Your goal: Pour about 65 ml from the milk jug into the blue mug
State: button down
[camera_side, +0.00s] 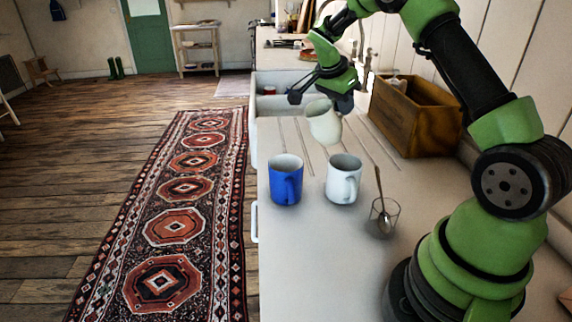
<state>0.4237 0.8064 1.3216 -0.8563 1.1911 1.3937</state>
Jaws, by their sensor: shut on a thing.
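The blue mug (285,182) stands upright on the white worktop near its left edge, its handle toward the viewer and slightly right. The cream milk jug (324,123) hangs in the air behind the mugs, above and to the right of the blue mug, and looks somewhat tilted. My gripper (322,90) is shut on the jug at its upper part. The fingertips' contact is small and partly hidden. No stream of milk shows, and the milk level inside the jug and the blue mug cannot be seen clearly.
A white mug (343,181) stands just right of the blue mug. A glass (384,218) with a long spoon stands in front right. A wooden crate (415,117) is at the back right, and the sink (275,102) lies behind. The front worktop is clear.

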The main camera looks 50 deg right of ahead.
jog(key=shift+s+d+f+y, duration=0.2)
jog(key=shift+d+f+y, duration=0.3)
jog(key=shift+s+d+f+t+y, duration=0.1)
jog(key=shift+d+f+t+y, duration=0.25)
jog(key=shift+y, duration=0.3)
jog(key=shift+s+d+f+t+y, duration=0.15)
jog(key=shift+d+f+y, duration=0.2)
jog(key=shift+d+y, duration=0.3)
jog(key=shift+s+d+f+t+y, duration=0.1)
jog(key=shift+d+f+t+y, duration=0.2)
jog(key=shift+y, duration=0.4)
jog(key=shift+f, duration=0.1)
